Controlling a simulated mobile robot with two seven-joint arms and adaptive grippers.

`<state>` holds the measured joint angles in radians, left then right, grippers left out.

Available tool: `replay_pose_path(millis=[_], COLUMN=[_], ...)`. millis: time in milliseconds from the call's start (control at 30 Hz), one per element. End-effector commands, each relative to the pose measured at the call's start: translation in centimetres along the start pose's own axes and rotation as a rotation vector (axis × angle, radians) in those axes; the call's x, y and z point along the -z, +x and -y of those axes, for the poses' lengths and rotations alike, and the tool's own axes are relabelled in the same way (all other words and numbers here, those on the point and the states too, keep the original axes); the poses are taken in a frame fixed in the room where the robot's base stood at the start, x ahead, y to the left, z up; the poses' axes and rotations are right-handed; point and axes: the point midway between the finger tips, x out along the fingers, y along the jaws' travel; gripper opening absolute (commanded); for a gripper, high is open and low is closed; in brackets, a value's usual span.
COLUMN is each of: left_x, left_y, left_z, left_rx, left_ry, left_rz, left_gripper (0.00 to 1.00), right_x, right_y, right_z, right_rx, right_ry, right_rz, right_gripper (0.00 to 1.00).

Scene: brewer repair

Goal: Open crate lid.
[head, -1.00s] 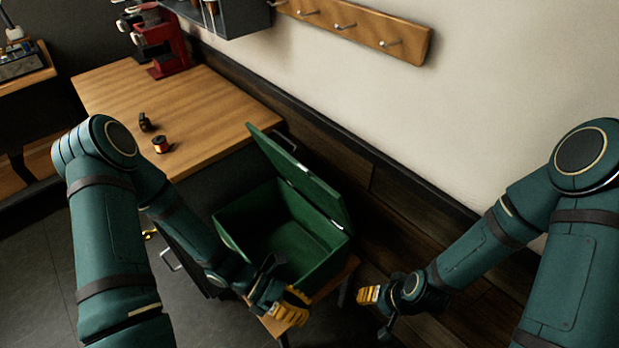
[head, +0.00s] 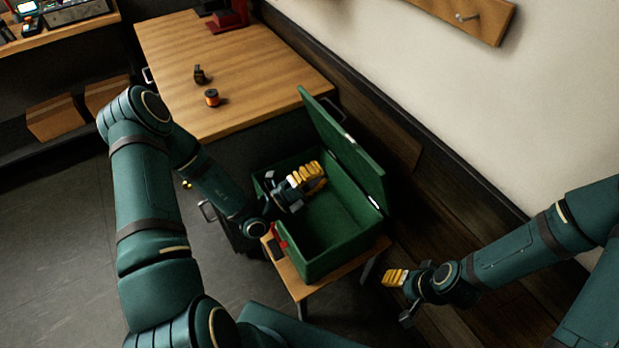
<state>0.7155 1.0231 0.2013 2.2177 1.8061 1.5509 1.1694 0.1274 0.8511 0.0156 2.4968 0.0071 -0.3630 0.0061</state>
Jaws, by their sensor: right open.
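The green crate (head: 345,262) stands on a small wooden stand in the head view. Its lid (head: 343,150) is raised, standing up along the far side next to the wall. The crate's inside looks empty where it shows. My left gripper (head: 312,176), with yellow fingers, is over the left part of the crate, in front of the lid; whether it is open or shut does not show clearly. My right gripper (head: 394,277) is open and empty, to the right of the crate and apart from it.
A wooden table (head: 225,75) with a small dark item (head: 199,74) and an orange-and-black spool (head: 211,98) stands behind the crate. The wooden stand (head: 303,288) is barely wider than the crate. The wall runs close behind the lid.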

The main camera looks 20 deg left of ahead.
Motion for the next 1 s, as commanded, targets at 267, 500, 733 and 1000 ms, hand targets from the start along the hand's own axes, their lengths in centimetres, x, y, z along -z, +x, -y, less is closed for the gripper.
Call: replay_pose_path(millis=[267, 500, 733, 1000], left_x=[0.1, 0.1, 0.0, 0.0], left_y=[5.5, 8.1, 8.7, 8.8], left_z=[0.0, -0.1, -0.1, 0.0], left_rx=[0.001, -0.001, -0.002, -0.004], left_ry=[0.002, 0.003, 0.002, 0.002], left_rz=[-0.005, -0.002, -0.001, -0.002], left_gripper=[0.0, 0.0, 0.0, 0.0], right_x=[-0.1, -0.1, -0.2, -0.1], right_y=[0.2, 0.3, 0.3, 0.2], right_z=[-0.1, -0.1, -0.1, -0.1], right_rx=[0.0, 0.0, 0.0, 0.0], right_ry=[0.0, -0.001, -0.001, -0.001], right_rz=[0.001, 0.003, 0.003, 0.003], right_gripper=[0.5, 0.5, 0.5, 0.5])
